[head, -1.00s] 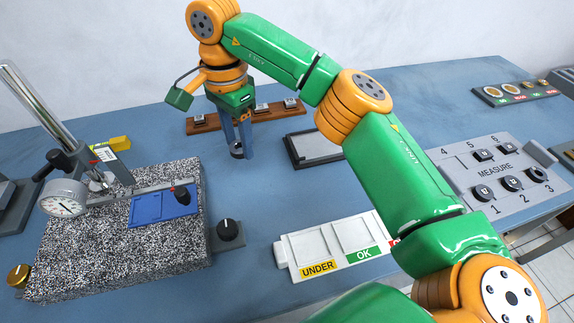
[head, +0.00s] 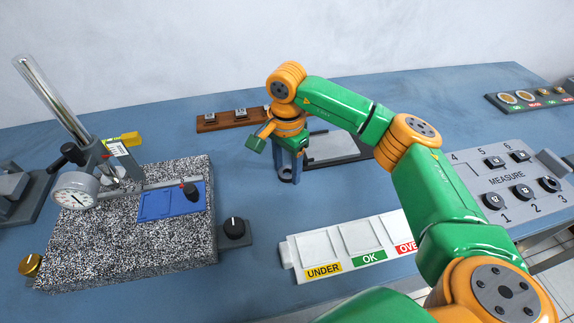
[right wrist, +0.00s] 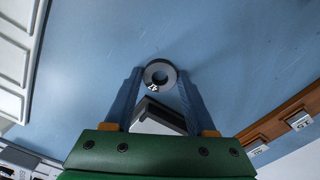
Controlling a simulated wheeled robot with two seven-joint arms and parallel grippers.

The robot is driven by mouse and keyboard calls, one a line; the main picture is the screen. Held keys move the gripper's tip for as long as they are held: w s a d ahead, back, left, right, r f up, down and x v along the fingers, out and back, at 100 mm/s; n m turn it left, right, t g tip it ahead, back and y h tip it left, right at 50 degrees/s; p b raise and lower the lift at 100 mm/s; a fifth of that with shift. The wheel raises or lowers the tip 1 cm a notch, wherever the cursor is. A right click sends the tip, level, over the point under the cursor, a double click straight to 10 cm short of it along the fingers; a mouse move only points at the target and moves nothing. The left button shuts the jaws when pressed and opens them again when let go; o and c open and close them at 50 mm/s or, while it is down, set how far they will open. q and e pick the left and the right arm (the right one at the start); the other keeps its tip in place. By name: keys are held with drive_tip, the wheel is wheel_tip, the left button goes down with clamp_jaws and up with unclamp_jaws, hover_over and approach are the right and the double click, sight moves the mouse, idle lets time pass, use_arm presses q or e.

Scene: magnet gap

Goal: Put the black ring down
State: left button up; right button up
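The black ring (right wrist: 160,74), a dark grey ring with a small white mark, is between the fingertips of my right gripper (right wrist: 159,80) in the right wrist view. Both fingers touch its sides. In the head view my right gripper (head: 288,172) points down over the bare blue table, with the ring (head: 286,176) showing low between the fingers. I cannot tell how high the ring is above the table. My left gripper is not in view.
A wooden rack (head: 212,122) and a grey-framed plate (head: 345,155) lie behind the gripper. The white sorting tray (head: 312,248) is in front. The speckled granite plate (head: 110,240) with a dial gauge (head: 74,194) stands left. The MEASURE board (head: 507,180) with black rings is right.

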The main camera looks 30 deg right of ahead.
drive_tip(key=shift+o, duration=1.4)
